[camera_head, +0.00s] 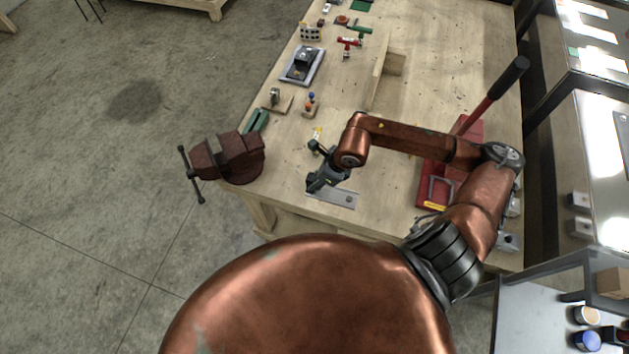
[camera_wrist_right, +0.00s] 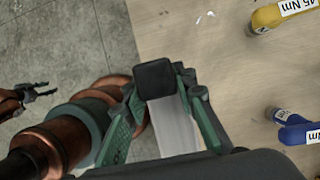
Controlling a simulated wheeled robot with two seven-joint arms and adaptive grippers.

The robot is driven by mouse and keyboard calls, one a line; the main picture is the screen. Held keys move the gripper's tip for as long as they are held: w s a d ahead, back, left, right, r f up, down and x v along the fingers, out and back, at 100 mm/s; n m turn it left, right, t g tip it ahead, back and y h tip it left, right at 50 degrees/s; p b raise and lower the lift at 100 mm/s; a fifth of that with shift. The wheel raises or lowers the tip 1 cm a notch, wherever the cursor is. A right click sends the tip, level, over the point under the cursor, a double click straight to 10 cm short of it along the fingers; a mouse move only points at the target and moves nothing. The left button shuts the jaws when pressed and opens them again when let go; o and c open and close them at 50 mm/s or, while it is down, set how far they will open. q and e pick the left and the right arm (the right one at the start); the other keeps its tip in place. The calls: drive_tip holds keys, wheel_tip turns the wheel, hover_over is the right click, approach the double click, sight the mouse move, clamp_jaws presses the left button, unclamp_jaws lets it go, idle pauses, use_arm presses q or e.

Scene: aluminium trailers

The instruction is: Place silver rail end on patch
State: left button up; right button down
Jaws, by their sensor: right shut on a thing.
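My right gripper (camera_head: 322,178) is over the near end of the wooden bench, close to its left edge. In the right wrist view my right gripper (camera_wrist_right: 165,92) has its two green-sided fingers on either side of the silver rail end (camera_wrist_right: 172,122) and is shut on it. A dark square block (camera_wrist_right: 153,78) shows at the rail's far end. A flat silver plate (camera_head: 345,199) with a hole lies on the bench just below the gripper in the head view. I cannot tell which mark is the patch. A small dark forked shape in the wrist view may be my left gripper (camera_wrist_right: 32,93).
A dark red vise (camera_head: 235,158) stands at the bench's left corner. A red tool with a long black handle (camera_head: 495,92) is at the right. Small tools and a wooden angle piece (camera_head: 390,65) lie farther back. The middle of the bench (camera_head: 440,80) is mostly clear.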

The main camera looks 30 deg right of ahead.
drive_tip(key=w+f, duration=0.1)
drive_tip(key=w+d+f, duration=0.1)
drive_tip(key=f, duration=0.1)
drive_tip(key=w+f, duration=0.1)
drive_tip(key=shift+w+d+f+p, duration=0.15)
drive_tip(key=shift+d+f+p, duration=0.1)
drive_tip(key=shift+f+p, duration=0.1)
wheel_tip(320, 180, down, 2)
drive_tip(key=shift+f+p, duration=0.1)
drive_tip(key=shift+p, duration=0.4)
drive_tip(key=shift+f, duration=0.45)
drive_tip(key=shift+f, duration=0.1)
drive_tip(key=c, duration=1.6)
unclamp_jaws()
drive_tip(key=p+v, duration=0.6)
drive_tip(key=v, duration=0.6)
drive_tip(key=shift+w+p, duration=0.1)
drive_tip(key=shift+p, duration=0.3)
